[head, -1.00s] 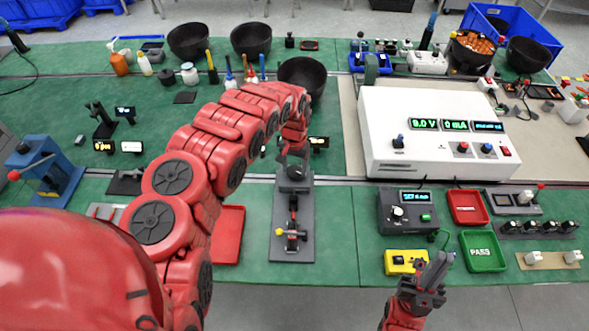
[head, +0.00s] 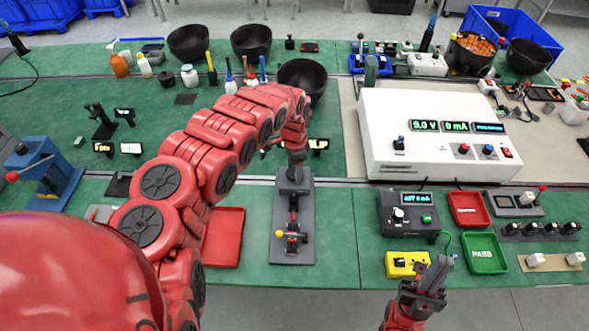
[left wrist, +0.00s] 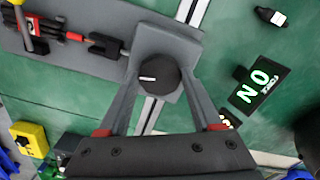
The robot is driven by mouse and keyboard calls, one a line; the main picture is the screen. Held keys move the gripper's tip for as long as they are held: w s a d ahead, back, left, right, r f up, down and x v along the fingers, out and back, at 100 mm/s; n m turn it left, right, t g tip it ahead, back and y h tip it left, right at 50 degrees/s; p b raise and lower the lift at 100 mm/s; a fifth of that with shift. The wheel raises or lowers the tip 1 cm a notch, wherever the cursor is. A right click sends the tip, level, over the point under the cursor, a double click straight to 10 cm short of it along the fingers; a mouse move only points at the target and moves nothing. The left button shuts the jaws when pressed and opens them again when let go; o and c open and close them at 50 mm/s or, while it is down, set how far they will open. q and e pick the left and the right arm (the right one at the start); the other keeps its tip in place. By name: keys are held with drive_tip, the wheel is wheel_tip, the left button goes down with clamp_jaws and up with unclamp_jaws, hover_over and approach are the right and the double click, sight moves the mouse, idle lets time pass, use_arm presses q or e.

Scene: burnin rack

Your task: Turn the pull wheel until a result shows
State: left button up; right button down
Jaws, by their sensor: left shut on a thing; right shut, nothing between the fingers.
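The pull wheel is a round black knob with a white mark (left wrist: 155,78), on the grey pull fixture (left wrist: 75,50). In the head view the fixture (head: 293,252) stands on the green mat, and my arm partly covers the wheel. My left gripper (left wrist: 155,92) is shut on the wheel, one finger on each side; it also shows in the head view (head: 296,160). A small force display (left wrist: 258,85) beside it shows large green characters, upside down, apparently "0 N". My right gripper (head: 438,270) is shut and empty at the front edge.
A red tray (head: 223,238) lies left of the fixture. A grey meter (head: 408,214), a yellow box (head: 402,264) and a green PASS tray (head: 484,254) are to the right. A white power supply (head: 440,150) stands behind them.

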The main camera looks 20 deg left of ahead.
use_arm(q)
drive_tip(key=shift+w+r+m, duration=0.1)
drive_tip(key=shift+m, duration=0.4)
drive_tip(key=o, duration=1.4)
drive_tip(key=shift+c, duration=0.2)
wheel_tip(320, 180, up, 5)
drive_tip(key=shift+a+r+b, duration=0.1)
drive_tip(key=shift+r+b, duration=0.1)
drive_tip(key=shift+b, duration=0.45)
wheel_tip(320, 180, up, 7)
drive_tip(key=p, duration=0.2)
wheel_tip(320, 180, up, 5)
drive_tip(key=b, duration=0.2)
hover_over(294, 172)
